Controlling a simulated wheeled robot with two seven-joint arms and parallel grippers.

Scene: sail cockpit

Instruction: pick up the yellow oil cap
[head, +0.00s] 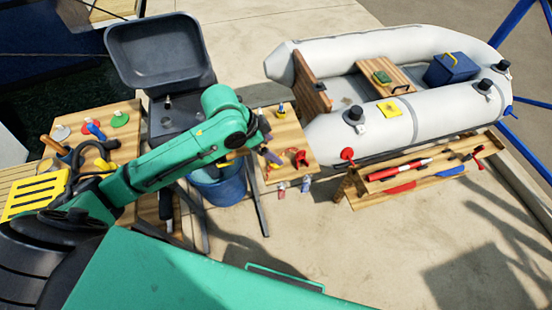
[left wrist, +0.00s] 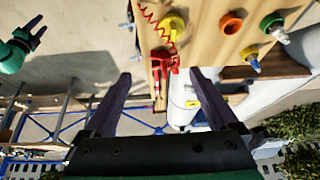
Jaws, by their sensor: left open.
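A round yellow cap (left wrist: 176,21) lies on the wooden top in the left wrist view, with a red coiled cord crossing beside it. It looks like the yellow oil cap. In the head view I cannot make it out clearly; my left arm covers part of that table. My left gripper (left wrist: 148,82) is open and empty, its dark fingers spread, with the cap beyond the fingertips. In the head view my left gripper (head: 268,143) is over the left part of the small wooden table. My right gripper (left wrist: 38,28) shows at upper left, small, its fingers apart and empty.
A red clip-like item (head: 299,157) lies on the small table (head: 301,136). A blue bucket (head: 222,184), dark grill (head: 158,50) and white dinghy (head: 330,137) stand close by.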

